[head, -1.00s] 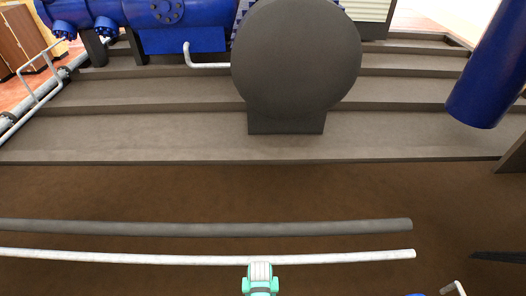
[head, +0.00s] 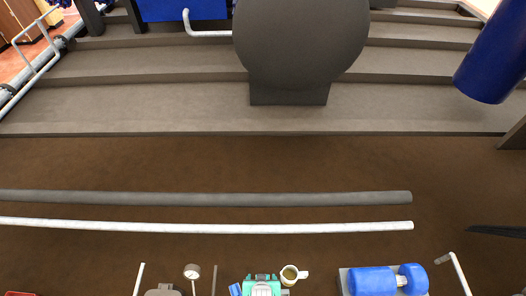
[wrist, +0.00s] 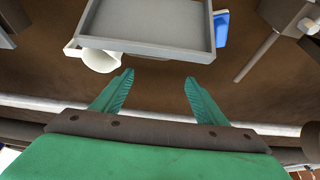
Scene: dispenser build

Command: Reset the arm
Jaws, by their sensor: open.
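My gripper (wrist: 160,77) shows in the wrist view with its two green fingers spread apart and nothing between them. A shallow grey tray (wrist: 151,48) lies beyond the fingertips, apart from them. In the head view a green part of my arm (head: 262,287) shows at the bottom edge; the fingers cannot be made out there.
A mug (head: 291,274) and a blue object (head: 235,290) flank my arm. A blue motor-like unit (head: 372,281) sits to the right and a gauge (head: 192,271) to the left. A white pipe (head: 210,227) and a grey pipe (head: 210,198) run across beyond.

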